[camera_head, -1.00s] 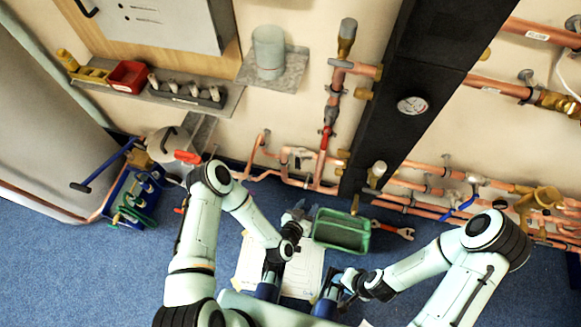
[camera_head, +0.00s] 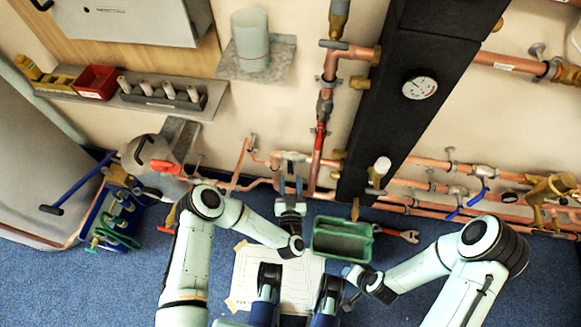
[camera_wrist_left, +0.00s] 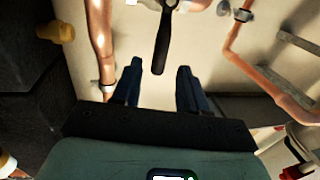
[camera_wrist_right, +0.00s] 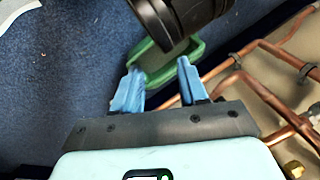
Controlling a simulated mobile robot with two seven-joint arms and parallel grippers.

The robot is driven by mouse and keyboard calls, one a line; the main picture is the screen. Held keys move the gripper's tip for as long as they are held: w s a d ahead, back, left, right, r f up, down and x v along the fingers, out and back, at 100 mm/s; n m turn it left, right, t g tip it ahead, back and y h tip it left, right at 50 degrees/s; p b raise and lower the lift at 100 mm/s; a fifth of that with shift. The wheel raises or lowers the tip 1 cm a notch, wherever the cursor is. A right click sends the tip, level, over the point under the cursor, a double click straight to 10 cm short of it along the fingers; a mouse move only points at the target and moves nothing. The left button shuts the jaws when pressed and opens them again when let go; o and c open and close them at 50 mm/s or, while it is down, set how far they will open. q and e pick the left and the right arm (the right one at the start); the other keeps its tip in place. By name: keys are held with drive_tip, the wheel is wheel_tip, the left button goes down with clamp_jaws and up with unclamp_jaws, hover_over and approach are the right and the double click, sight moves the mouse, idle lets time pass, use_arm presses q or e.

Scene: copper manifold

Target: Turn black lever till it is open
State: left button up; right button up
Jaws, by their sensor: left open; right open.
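The black lever (camera_wrist_left: 163,42) hangs from a valve at the top of the left wrist view, its free end pointing down. My left gripper (camera_wrist_left: 156,85) is open, and the lever's end shows between and beyond its two fingertips, with no visible contact. In the head view my left gripper (camera_head: 291,186) is just in front of the copper pipes at the wall; the lever is too small to make out there. My right gripper (camera_wrist_right: 158,90) is open and empty, away from the pipes, with the green bin (camera_wrist_right: 153,62) beyond its fingers.
The green bin (camera_head: 340,240) stands on the blue floor, with a red wrench (camera_head: 398,235) beside it. A black column with a gauge (camera_head: 419,88) rises right of my left gripper. Copper pipes (camera_head: 440,163) run along the wall. A paper sheet (camera_head: 250,278) lies on the floor.

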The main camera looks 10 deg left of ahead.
sight(290, 169)
use_arm(q)
drive_tip(key=w, duration=0.2)
drive_tip(key=w+a+b, duration=0.1)
drive_tip(key=w, duration=0.1)
drive_tip(key=shift+w, duration=0.35)
drive_tip(key=shift+w+a, duration=0.15)
drive_tip(key=shift+w, duration=0.65)
use_arm(e)
drive_tip(key=shift+w+d+f, duration=0.65)
drive_tip(key=shift+w+f, duration=0.3)
drive_tip(key=shift+f, duration=0.05)
use_arm(q)
drive_tip(key=shift+c, duration=0.2)
clamp_jaws()
